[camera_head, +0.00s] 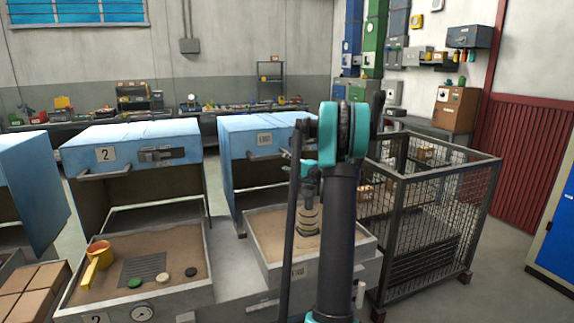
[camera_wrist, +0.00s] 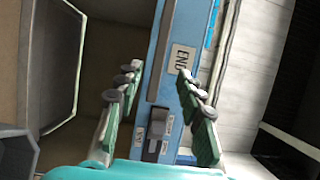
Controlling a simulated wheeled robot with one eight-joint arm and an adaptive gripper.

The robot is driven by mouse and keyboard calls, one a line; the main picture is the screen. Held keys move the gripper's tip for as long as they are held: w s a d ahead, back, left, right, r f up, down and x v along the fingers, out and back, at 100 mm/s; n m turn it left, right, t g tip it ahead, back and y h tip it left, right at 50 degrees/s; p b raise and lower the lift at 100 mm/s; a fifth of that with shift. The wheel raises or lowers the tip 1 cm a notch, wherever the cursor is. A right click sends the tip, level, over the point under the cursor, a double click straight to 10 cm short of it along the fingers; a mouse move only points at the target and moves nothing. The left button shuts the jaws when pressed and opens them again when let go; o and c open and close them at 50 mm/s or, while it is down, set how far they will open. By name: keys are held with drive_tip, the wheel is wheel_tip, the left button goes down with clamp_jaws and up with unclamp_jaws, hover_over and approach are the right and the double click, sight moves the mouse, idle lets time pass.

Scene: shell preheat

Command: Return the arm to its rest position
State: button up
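My gripper (camera_wrist: 158,72) is open in the wrist view. Its two green-padded fingers stand apart with nothing between them. In the head view my arm (camera_head: 338,220) rises at right of centre and bends at a teal joint. The arm partly covers the right blue hood (camera_head: 250,135). I cannot make out the gripper's fingers clearly in the head view.
A left blue hood (camera_head: 125,140) marked 2 stands behind a sand tray (camera_head: 185,293) holding a yellow scoop (camera_head: 97,262), a grate and small discs. A wire cage (camera_head: 435,215) stands close right of my arm. Open floor (camera_head: 500,290) lies right of it.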

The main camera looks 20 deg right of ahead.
drive_tip(key=s+a+f+n+g, duration=0.4)
drive_tip(key=s+a, duration=0.6)
drive_tip(key=s+a+f+n+g, duration=0.3)
drive_tip(key=s+a+f+g, duration=0.1)
drive_tip(key=s+a, duration=0.65)
drive_tip(key=s+f+n+g+h, duration=0.1)
drive_tip(key=s+f, duration=0.3)
drive_tip(key=s, duration=0.5)
drive_tip(key=s+d+f+n+g+h, duration=0.1)
drive_tip(key=s+f+n+h, duration=0.2)
drive_tip(key=s, duration=0.7)
drive_tip(key=s+f+n+g+h, duration=0.2)
drive_tip(key=s+f, duration=0.4)
drive_tip(key=s, duration=0.3)
drive_tip(key=shift+s+d+f+h, duration=0.15)
drive_tip(key=shift+s+f+h, duration=0.15)
drive_tip(key=shift+h, duration=0.4)
